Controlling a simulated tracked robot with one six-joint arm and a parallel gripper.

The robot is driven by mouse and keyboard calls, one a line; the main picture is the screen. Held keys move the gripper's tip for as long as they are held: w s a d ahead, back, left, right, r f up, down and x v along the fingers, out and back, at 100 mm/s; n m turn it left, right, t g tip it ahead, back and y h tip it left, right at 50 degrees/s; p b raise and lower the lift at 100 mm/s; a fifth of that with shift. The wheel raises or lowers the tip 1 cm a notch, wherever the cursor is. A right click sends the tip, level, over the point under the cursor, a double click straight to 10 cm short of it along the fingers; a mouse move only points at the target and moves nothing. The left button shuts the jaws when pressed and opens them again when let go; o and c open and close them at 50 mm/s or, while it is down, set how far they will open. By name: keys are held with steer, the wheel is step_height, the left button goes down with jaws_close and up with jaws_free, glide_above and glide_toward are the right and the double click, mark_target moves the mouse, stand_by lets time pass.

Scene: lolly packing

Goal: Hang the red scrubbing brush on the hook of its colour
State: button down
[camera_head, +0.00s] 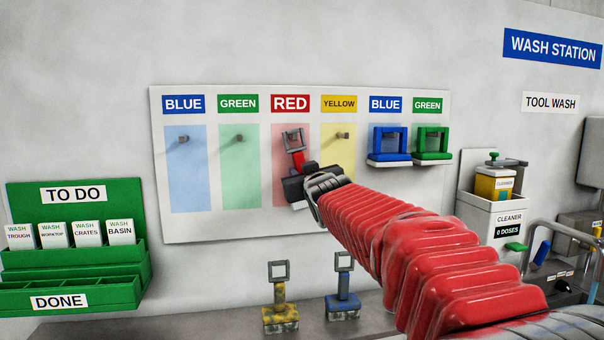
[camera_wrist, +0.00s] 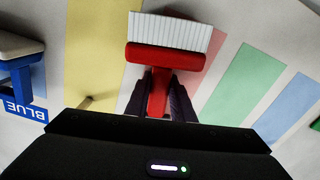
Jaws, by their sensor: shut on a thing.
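The red scrubbing brush (camera_head: 298,161) is in front of the red strip under the RED sign (camera_head: 290,103), its square grey loop (camera_head: 293,140) up at hook height. I cannot tell whether the loop is around the red hook or only in front of it. My gripper (camera_head: 301,180) is shut on the brush's handle and hides its lower part in the head view. In the wrist view my gripper (camera_wrist: 158,97) has its two dark fingers on either side of the red handle. The brush's red head (camera_wrist: 165,57) and white bristles point away, and the handle's loop end is hidden.
The first blue hook (camera_head: 183,139), first green hook (camera_head: 239,138) and yellow hook (camera_head: 343,136) are empty. A blue tool (camera_head: 389,145) and a green tool (camera_head: 433,145) hang at right. A yellow brush (camera_head: 280,292) and a blue brush (camera_head: 343,282) stand below.

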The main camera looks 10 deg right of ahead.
stand_by(0.3)
steer(key=c, duration=1.4)
jaws_free()
steer(key=shift+c, duration=0.2)
steer(key=shift+s, duration=0.15)
steer(key=s, duration=1.3)
steer(key=shift+s, duration=0.25)
